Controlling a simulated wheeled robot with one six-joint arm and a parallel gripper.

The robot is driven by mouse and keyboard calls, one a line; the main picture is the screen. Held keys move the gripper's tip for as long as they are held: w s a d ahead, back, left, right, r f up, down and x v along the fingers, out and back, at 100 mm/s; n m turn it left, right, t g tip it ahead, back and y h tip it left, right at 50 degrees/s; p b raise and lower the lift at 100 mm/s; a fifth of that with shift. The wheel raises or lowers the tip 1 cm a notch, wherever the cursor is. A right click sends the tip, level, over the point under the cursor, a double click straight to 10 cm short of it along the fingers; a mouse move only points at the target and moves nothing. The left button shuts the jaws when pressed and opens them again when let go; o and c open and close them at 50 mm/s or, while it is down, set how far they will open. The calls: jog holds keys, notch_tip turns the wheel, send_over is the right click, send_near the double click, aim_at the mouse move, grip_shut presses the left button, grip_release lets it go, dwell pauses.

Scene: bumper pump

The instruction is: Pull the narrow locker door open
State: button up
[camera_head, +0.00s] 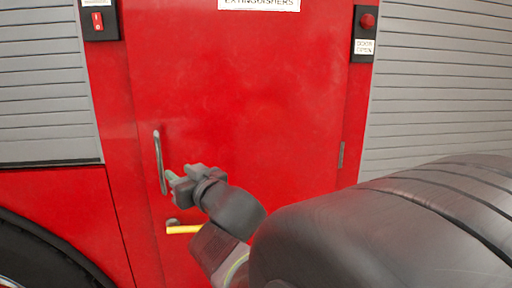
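The narrow red locker door (240,90) fills the middle of the view, under a white label reading "EXTINGUISHERS" (260,4). It looks closed. A vertical grey bar handle (158,158) is on its left side, and a hinge (341,154) shows on the right edge. My gripper (174,182) is at the lower end of the handle, close to it or touching it. The fingers are small and overlap the handle, so I cannot tell whether they are open or closed around it. My wrist and arm hide the lower right of the door.
A yellow bar (184,229) sits below my gripper. Grey roller shutters flank the door, left (45,85) and right (440,90). A switch box (98,20) and a red button box (365,35) are at the upper sides. A black tyre (45,255) is at lower left.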

aim_at(161, 160)
jog(key=p+x, duration=0.1)
jog(key=x, duration=1.2)
jog(key=shift+f, duration=0.1)
jog(key=shift+s, duration=0.1)
grip_shut()
